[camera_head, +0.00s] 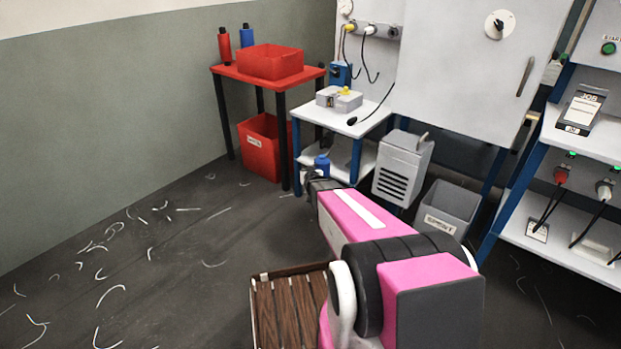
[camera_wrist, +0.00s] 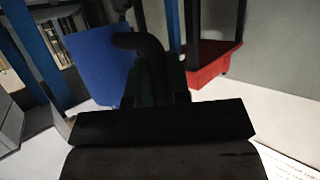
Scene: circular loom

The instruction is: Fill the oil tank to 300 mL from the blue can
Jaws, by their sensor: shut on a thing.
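The blue can (camera_head: 322,166) shows small in the head view, just beyond the end of my pink arm, by the lower shelf of the white table. In the wrist view its blue body (camera_wrist: 97,62) fills the upper left, with a black curved handle beside it. My gripper (camera_head: 314,179) is at the can; in the wrist view its dark fingers (camera_wrist: 157,82) are shut on the can's handle. The grip itself is partly hidden. I cannot tell whether the can rests on the shelf. I cannot identify the oil tank or any level mark.
The white table (camera_head: 370,107) with blue legs stands close to the can. A red bin (camera_head: 258,150) sits under the red table (camera_head: 228,72) to its left. A grey vented box (camera_head: 402,165) and a grey bin (camera_head: 447,207) stand to the right. Open floor with scattered thread lies left.

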